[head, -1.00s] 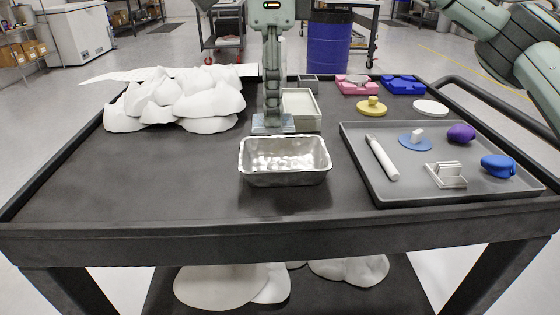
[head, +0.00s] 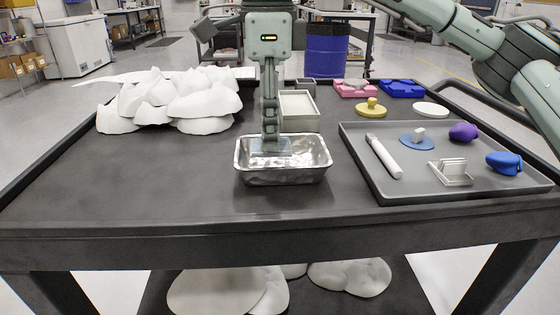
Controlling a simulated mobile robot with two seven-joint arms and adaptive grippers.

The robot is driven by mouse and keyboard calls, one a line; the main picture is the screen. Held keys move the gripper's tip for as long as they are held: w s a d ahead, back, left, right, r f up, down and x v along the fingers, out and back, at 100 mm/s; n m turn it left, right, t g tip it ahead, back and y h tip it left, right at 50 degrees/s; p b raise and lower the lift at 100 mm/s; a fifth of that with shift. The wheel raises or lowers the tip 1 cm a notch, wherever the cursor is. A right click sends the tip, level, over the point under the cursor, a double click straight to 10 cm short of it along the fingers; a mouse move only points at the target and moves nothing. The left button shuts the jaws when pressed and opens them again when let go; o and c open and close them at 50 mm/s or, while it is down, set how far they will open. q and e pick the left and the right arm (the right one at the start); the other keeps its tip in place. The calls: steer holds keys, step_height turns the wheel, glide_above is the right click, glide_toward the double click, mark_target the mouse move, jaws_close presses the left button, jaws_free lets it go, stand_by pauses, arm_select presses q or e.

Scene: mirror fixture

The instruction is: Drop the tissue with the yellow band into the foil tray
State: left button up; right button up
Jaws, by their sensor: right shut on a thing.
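The foil tray (head: 300,175) is a shiny silver open pan in the middle of the cart top. My right gripper (head: 270,146) points straight down over the tray's back left part, with its tips at about rim level. It is shut on a small pale blue-grey flat thing (head: 257,148) at the fingertips. I cannot tell whether this is the tissue, as no yellow band shows. Whether it touches the tray's floor is unclear. My left gripper is not in view.
A grey tray (head: 410,189) with a white tube, purple and blue items stands at right. White crumpled heaps (head: 170,100) lie at back left. A pale rectangular box (head: 299,108) is just behind the foil tray. The front left of the cart is clear.

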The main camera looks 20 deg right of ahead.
steer(key=o, duration=1.1)
step_height(320, 180, up, 12)
